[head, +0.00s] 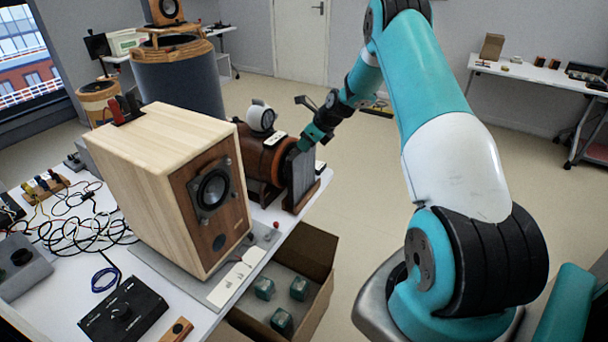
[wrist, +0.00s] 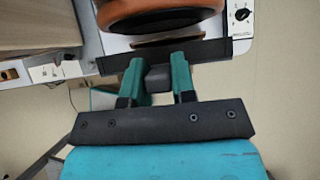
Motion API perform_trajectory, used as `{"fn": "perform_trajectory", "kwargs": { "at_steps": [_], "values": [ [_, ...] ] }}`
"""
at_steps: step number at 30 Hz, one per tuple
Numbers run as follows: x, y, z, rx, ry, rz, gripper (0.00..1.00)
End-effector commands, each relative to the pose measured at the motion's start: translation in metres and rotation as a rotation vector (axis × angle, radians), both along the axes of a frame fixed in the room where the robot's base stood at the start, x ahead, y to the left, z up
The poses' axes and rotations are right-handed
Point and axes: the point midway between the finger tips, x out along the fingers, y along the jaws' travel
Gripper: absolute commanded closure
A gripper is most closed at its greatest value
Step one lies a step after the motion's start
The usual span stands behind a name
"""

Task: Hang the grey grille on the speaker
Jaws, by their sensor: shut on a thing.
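The grey grille (head: 302,178) is a flat upright panel at the right end of a brown round-bodied speaker (head: 262,160) with an orange rim. In the wrist view the grille (wrist: 210,50) is a dark bar seen edge-on, just in front of the orange rim (wrist: 160,12). My gripper (head: 306,143) is at the grille's top. Its teal fingers (wrist: 158,80) are shut on a small dark block on the grille's near side. I cannot tell whether the grille touches the speaker. A bigger pale wooden speaker (head: 150,160) with a black driver stands to the left.
The white table (head: 80,265) holds tangled cables (head: 85,225) and a black box with a knob (head: 124,310). A cardboard box (head: 318,250) with several teal-grey blocks stands below the table's right edge. The floor to the right is open.

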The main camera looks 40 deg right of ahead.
Motion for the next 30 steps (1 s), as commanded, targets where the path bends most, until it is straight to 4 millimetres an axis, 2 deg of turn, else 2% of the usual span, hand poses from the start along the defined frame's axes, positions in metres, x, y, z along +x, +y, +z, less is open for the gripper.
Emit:
{"fn": "perform_trajectory", "kwargs": {
  "at_steps": [8, 30],
  "values": [
    [0.000, 0.000, 0.002, 0.000, -0.001, -0.001, 1.00],
    [0.000, 0.000, 0.034, 0.000, -0.001, 0.000, 1.00]
  ]
}}
